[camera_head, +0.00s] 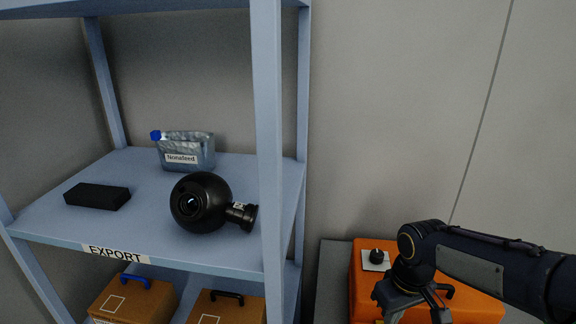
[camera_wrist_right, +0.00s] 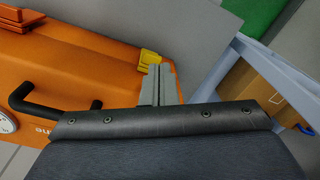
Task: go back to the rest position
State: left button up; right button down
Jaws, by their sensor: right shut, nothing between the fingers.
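My right arm comes in from the right in the head view, and its gripper (camera_head: 410,303) hangs in front of the orange case (camera_head: 363,290). In the right wrist view the two grey fingers of the right gripper (camera_wrist_right: 160,72) are together with nothing between them. The orange case (camera_wrist_right: 90,45) lies behind and beside them. My left gripper is in neither view. A black round gimbal camera (camera_head: 200,203) sits on the middle shelf, apart from my arm.
The blue shelf rack (camera_head: 268,130) stands at left, its upright between the gimbal camera and my right arm. A "Nonafeed" bag (camera_head: 190,150) and a black block (camera_head: 97,196) are on the "EXPORT" shelf (camera_head: 130,225). Cardboard boxes (camera_head: 135,298) sit below. Bare wall is behind.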

jog(key=s+a+r+m+t+y, duration=0.1)
jog(key=s+a+r+m+t, duration=0.1)
jog(key=s, duration=0.5)
jog(key=s+a+r+m+t+y, duration=0.2)
jog(key=s+t, duration=0.1)
jog(key=s, duration=0.5)
jog(key=shift+s+m, duration=0.3)
